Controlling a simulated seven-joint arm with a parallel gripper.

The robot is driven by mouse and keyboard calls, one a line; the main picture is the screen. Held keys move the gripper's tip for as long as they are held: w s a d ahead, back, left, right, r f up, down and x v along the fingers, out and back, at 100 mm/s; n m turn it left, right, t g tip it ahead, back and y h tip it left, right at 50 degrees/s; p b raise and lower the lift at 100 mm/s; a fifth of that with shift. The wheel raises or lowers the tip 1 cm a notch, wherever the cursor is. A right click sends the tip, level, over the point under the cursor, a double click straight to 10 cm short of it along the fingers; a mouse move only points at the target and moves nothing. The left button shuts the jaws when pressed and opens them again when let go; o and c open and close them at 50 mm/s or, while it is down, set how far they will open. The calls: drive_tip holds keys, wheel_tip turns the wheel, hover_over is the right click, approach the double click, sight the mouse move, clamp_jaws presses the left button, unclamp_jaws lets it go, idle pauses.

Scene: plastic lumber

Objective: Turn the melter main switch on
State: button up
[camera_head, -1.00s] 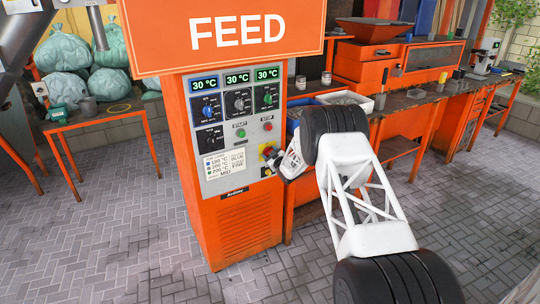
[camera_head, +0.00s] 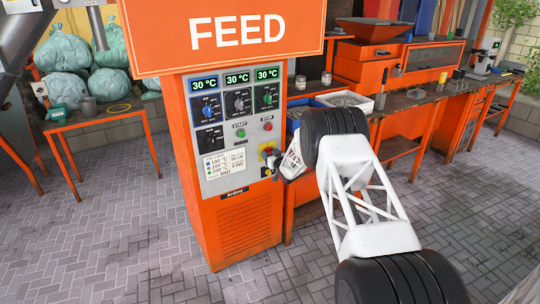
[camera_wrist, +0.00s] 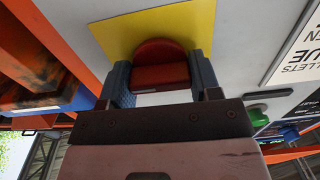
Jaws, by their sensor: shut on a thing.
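The melter main switch is a red rotary knob (camera_wrist: 160,66) on a yellow plate (camera_wrist: 150,30), low on the right of the grey control panel. In the wrist view, the knob sits between the two blue finger pads of my gripper (camera_wrist: 162,78), which is shut on it. In the head view, the yellow plate (camera_head: 267,148) shows beside my gripper (camera_head: 274,161), and the hand partly hides the knob. I cannot read any on or off marking.
The panel (camera_head: 215,135) has three lit displays reading 30 °C, with several knobs below. A green START button (camera_head: 241,133) and red STOP button (camera_head: 267,127) are just above the switch. An orange workbench (camera_head: 400,105) stands behind my arm.

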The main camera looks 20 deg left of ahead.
drive_tip(key=o, duration=0.9)
drive_tip(key=shift+s+d, duration=0.15)
drive_tip(key=shift+v, duration=3.7)
